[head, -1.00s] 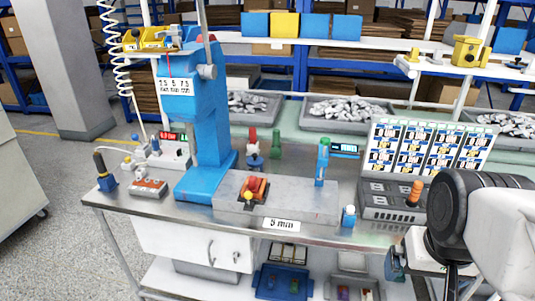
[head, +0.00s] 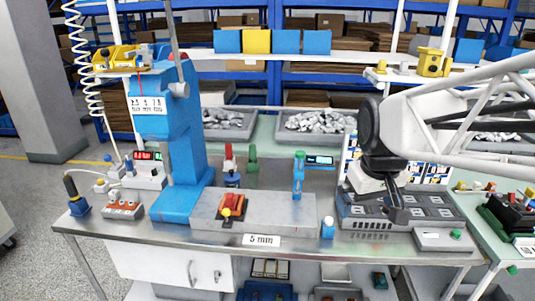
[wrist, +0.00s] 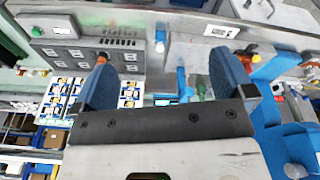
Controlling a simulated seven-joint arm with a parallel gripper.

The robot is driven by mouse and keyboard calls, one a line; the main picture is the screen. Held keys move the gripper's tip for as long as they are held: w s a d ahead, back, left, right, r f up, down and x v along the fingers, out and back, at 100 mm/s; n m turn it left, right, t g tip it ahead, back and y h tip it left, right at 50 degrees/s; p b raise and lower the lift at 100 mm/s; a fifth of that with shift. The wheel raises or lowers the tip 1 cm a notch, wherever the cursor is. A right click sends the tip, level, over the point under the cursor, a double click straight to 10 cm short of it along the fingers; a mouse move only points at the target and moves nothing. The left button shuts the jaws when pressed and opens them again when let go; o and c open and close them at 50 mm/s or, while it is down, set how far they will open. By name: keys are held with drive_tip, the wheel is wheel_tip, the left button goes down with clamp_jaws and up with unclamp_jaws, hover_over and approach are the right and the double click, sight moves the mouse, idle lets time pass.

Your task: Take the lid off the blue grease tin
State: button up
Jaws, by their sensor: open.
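A small blue container with a paler top (head: 328,230), which looks like the grease tin, stands upright near the front edge of the bench. Its top shows as a small pale round shape in the wrist view (wrist: 160,40). I cannot make out a lid seam. My gripper (head: 398,212) is up and to the right of it, over the grey panel. In the wrist view my gripper (wrist: 162,72) has its two blue fingers wide apart, with nothing held between them.
The grey panel (head: 365,222) lies under my gripper. A metal block (head: 275,210) with a red and yellow piece, a green-topped blue post (head: 299,178) and the blue press (head: 187,170) stand to the left. Bare bench surrounds the container in front.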

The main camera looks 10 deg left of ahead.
drive_tip(key=w+a+r+n, duration=0.1)
drive_tip(key=w+a+n, duration=0.45)
drive_tip(key=w, duration=1.15)
drive_tip(key=n+g, duration=0.2)
drive_tip(key=n, duration=0.7)
hover_over(233, 174)
drive_tip(key=f, duration=1.9)
drive_tip(key=shift+s+d+f, duration=0.25)
drive_tip(key=shift+s+f, duration=0.1)
drive_tip(key=shift+w+a+f, duration=0.15)
drive_tip(key=shift+a+f, duration=0.05)
drive_tip(key=shift+a, duration=0.05)
drive_tip(key=shift+f, duration=1.3)
drive_tip(key=shift+w+d+f, duration=0.1)
drive_tip(key=shift+f, duration=2.5)
